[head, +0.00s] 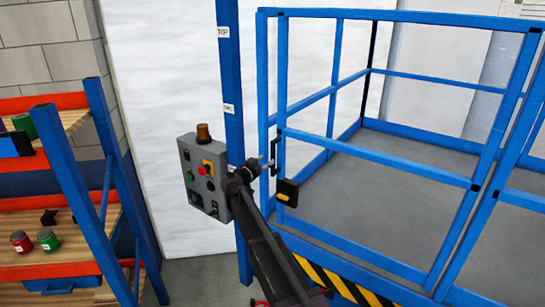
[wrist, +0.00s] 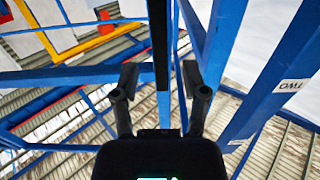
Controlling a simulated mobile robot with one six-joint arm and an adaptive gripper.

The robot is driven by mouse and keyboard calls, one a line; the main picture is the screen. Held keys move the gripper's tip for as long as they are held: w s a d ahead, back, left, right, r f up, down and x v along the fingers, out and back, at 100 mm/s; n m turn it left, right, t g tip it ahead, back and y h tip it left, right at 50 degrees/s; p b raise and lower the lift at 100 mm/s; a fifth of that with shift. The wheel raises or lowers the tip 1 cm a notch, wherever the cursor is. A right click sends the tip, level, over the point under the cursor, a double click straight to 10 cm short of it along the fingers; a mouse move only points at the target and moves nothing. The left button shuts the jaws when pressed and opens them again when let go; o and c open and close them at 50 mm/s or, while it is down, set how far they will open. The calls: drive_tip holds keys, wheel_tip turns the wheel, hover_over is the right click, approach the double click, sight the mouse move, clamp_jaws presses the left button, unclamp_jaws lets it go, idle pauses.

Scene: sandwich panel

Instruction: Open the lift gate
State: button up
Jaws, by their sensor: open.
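The lift gate (head: 365,152) is a blue rail frame at the front of the blue lift platform, and it looks closed. A black upright handle (head: 275,155) is on its left post. A yellow and black latch block (head: 287,192) sits just below the handle. My gripper (head: 267,163) is at the handle, its fingers open. In the wrist view, my open gripper (wrist: 163,82) has one finger on each side of a dark vertical bar (wrist: 160,45), which looks like the handle. I cannot tell whether either finger touches it.
A grey control box (head: 203,175) with buttons and an orange beacon stands close left of my gripper, by a blue mast (head: 230,90). A shelf rack (head: 85,190) with cans is at the left. The platform floor (head: 400,165) behind the gate is clear.

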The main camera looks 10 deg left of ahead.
sight(272, 156)
drive_tip(key=shift+x, duration=2.55)
drive_tip(key=shift+c, duration=0.2)
clamp_jaws()
